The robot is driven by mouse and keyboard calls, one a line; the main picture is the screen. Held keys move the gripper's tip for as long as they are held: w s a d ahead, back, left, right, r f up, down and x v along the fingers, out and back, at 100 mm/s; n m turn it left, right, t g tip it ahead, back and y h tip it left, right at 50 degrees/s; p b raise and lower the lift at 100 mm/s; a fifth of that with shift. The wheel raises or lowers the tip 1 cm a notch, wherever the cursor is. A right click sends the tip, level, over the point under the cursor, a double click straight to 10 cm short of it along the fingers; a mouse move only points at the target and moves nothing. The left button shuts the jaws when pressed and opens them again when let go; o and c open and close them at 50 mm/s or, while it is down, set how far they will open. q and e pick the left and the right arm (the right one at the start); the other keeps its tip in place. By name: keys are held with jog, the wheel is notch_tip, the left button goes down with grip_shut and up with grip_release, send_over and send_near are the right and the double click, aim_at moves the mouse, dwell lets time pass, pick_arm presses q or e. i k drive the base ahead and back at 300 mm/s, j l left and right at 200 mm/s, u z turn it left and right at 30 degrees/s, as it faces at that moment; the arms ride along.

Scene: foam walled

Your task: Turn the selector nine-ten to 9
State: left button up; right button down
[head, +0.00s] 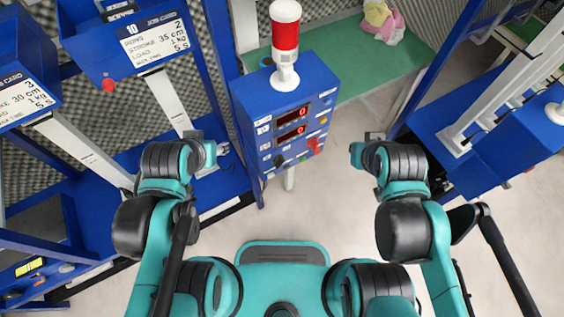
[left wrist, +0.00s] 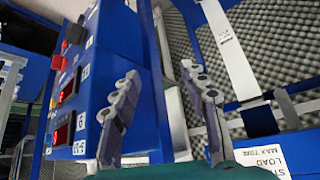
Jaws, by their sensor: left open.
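The blue control box (head: 284,110) stands ahead of me, with two red displays, small labels and buttons on its front. A dark knob (head: 278,160), which looks like the selector, sits low on that front, left of a red switch (head: 314,145). Its pointing direction and label are too small to read. My left gripper (head: 218,150) is left of the box, apart from it. In the left wrist view, its open fingers (left wrist: 160,76) are empty, beside the box (left wrist: 115,50). My right gripper (head: 362,148) is right of the box, its fingers unclear.
A red and white beacon (head: 285,40) stands on the box. Blue stations with job cards (head: 153,35) fill the left. A green table (head: 370,55) with a plush toy (head: 383,20) is behind. Blue frames stand at right. The floor (head: 310,205) before the box is clear.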

aim_at(280, 160)
jog(key=k+j+z, duration=0.1)
jog(key=k, duration=0.35)
jog(key=k+j+z, duration=0.1)
jog(key=k, duration=0.3)
